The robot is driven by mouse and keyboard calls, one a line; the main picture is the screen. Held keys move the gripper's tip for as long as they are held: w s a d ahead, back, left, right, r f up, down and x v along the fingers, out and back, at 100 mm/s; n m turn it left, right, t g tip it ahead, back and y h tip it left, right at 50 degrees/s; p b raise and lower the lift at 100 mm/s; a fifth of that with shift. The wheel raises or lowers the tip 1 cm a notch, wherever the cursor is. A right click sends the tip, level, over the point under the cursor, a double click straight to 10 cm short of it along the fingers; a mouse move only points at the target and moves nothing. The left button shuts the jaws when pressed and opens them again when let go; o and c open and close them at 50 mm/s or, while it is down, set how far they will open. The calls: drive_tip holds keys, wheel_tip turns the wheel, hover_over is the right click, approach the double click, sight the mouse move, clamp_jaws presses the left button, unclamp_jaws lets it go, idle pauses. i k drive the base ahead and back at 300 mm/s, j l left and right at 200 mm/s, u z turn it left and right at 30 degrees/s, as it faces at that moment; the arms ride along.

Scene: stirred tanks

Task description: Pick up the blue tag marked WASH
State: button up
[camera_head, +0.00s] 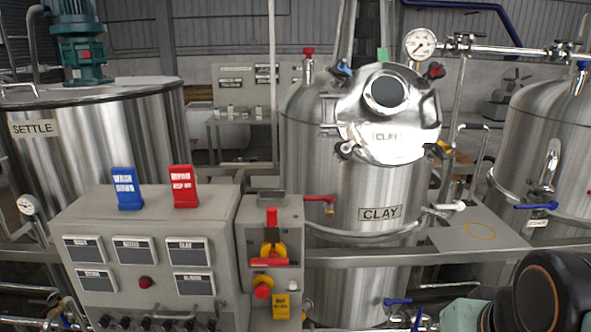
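The blue tag (127,188) has white lettering that reads WASH, with a smaller second line below it. It stands upright on the top of the grey control box (70,218), at the left of the head view. A red tag (184,187) with white lettering stands to its right on the same box, with a gap between them. My gripper does not show in this view. Only a dark rounded part, which looks like a piece of my arm, shows at the bottom right.
A narrower grey box (287,215) with red and yellow switches adjoins the control box on the right. Behind stand a tank marked SETTLE (95,150) and a tank marked CLAY (400,185). A rail (370,257) runs in front of the CLAY tank.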

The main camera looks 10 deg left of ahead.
sight(127, 187)
drive_tip(key=u, duration=1.8)
drive_tip(key=i+l+u, duration=0.15)
drive_tip(key=l+u, duration=0.2)
drive_tip(key=l, duration=0.4)
drive_tip(key=i+l+u, duration=0.1)
drive_tip(key=l+u, duration=0.25)
drive_tip(key=l, duration=0.45)
drive_tip(key=k+l+u, duration=0.2)
drive_tip(key=i+l, duration=0.2)
